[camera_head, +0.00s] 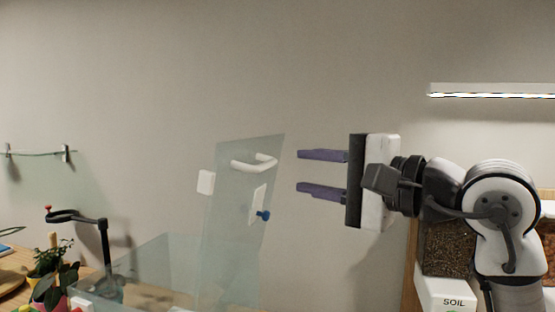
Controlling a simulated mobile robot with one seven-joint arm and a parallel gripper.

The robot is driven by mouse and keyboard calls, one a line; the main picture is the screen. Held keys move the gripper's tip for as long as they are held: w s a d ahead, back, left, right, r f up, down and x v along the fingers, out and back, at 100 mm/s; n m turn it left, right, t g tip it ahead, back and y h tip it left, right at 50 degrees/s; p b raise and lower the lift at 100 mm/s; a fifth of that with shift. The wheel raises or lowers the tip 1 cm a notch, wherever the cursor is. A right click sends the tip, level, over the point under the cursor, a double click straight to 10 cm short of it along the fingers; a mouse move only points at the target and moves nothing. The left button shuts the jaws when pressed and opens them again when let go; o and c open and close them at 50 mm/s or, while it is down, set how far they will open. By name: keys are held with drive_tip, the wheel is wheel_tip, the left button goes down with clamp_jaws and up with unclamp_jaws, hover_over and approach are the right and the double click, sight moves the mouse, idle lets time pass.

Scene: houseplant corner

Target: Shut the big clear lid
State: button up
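The big clear lid (238,225) stands raised, tilted near upright, at the middle of the view. It carries a white bar handle (254,163) near its top edge and a white plate with a blue knob (263,215). A clear box (150,262) shows below and left of the lid; its lower part is cut off by the frame. My gripper (300,172) is to the right of the lid at about handle height, with two purple fingers pointing left. The fingers are apart with nothing between them, and they do not appear to touch the lid.
A potted plant (52,275) and a black stand (103,250) are at the lower left, near a wooden surface (20,262). A glass wall shelf (40,154) is above them. A soil container (447,290) is at the lower right behind my arm.

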sight(269, 166)
drive_tip(key=p+x, duration=0.1)
drive_tip(key=x, duration=0.6)
drive_tip(key=shift+d+p, duration=0.1)
drive_tip(key=shift+p, duration=0.25)
clamp_jaws()
